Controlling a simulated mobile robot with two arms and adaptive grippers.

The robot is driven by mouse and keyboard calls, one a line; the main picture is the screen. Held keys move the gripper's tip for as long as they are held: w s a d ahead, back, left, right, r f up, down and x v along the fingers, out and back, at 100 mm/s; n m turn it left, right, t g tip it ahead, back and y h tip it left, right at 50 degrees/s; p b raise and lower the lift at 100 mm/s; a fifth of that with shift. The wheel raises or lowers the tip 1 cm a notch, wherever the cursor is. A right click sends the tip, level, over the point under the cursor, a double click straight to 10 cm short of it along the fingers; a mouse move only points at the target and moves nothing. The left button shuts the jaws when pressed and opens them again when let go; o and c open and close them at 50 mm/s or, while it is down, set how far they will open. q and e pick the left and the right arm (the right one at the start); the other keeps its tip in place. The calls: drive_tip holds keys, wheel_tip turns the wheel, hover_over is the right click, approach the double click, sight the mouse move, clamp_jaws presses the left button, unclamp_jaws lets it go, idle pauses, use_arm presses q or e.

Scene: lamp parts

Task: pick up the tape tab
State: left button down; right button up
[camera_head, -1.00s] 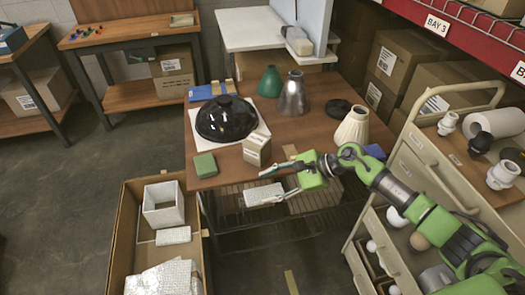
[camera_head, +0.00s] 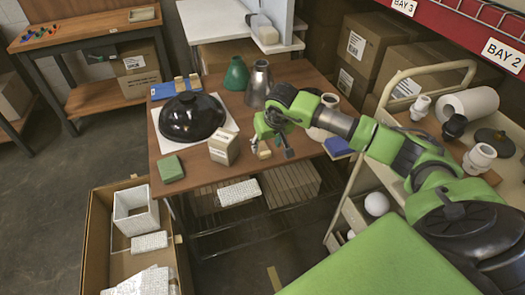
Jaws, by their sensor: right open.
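A small tan tab (camera_head: 264,152), which looks like the tape tab, lies on the wooden table near its front edge, right of the small white carton. My right gripper (camera_head: 272,153) is open and points down over this spot. Its fingers stand apart with the tab showing between them, closer to the left finger. I cannot tell whether a finger touches it. Part of the tab may be hidden by the gripper. My left gripper is not in view.
The small carton (camera_head: 224,147) stands close left of the gripper. A black dome (camera_head: 192,117), green block (camera_head: 171,168), green cone (camera_head: 236,74) and metal shade (camera_head: 258,86) share the table. A pale shade (camera_head: 319,133) and blue item (camera_head: 338,147) are at right.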

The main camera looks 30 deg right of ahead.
sight(265, 152)
drive_tip(key=shift+p+x, duration=0.7)
drive_tip(key=shift+x, duration=2.3)
drive_tip(key=shift+s+d, duration=0.1)
drive_tip(key=shift+d, duration=0.1)
drive_tip(key=c, duration=0.8)
